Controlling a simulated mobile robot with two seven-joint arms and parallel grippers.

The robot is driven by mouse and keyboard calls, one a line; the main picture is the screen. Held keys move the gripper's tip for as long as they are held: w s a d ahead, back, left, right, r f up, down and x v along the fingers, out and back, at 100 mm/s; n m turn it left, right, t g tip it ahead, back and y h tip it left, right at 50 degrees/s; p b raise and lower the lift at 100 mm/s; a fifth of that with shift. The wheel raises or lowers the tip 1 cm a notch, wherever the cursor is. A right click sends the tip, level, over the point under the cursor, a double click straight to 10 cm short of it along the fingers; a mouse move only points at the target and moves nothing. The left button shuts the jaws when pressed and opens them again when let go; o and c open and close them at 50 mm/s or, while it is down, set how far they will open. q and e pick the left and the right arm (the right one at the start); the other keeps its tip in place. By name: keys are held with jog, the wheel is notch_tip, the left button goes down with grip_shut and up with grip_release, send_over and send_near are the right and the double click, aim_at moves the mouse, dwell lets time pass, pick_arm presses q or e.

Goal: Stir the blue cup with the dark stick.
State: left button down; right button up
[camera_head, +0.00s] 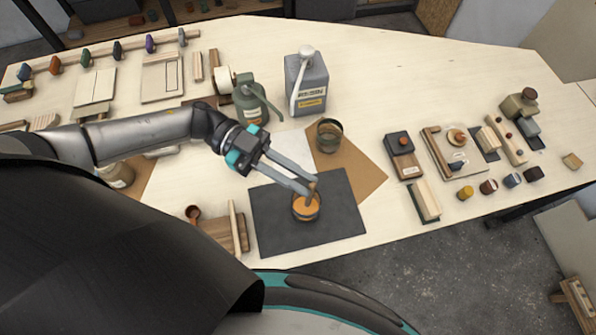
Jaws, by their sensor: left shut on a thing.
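A small cup (306,212) stands on the dark mat (275,235) near the front of the table. Its rim and side look dark, and I cannot make out blue on it. Its inside is filled with something orange. My left gripper (312,186) is above the cup, shut on a short brown stick (310,197). The lower end of the stick is inside the cup, with its tip hidden in the orange contents. My right gripper is not in view.
A grey-green cup (329,136) stands on brown paper (358,168) behind the mat. A green bottle (250,100) and a grey canister (306,82) are farther back. A wooden block (425,200) and several small jars lie right. The mat's right part is clear.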

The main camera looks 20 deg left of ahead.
pick_arm(q)
jog(key=s+d+r, duration=0.1)
jog(key=s, duration=0.5)
jog(key=shift+s+d+r, duration=0.2)
jog(key=shift+d, duration=0.2)
dwell(2.7)
dwell(0.7)
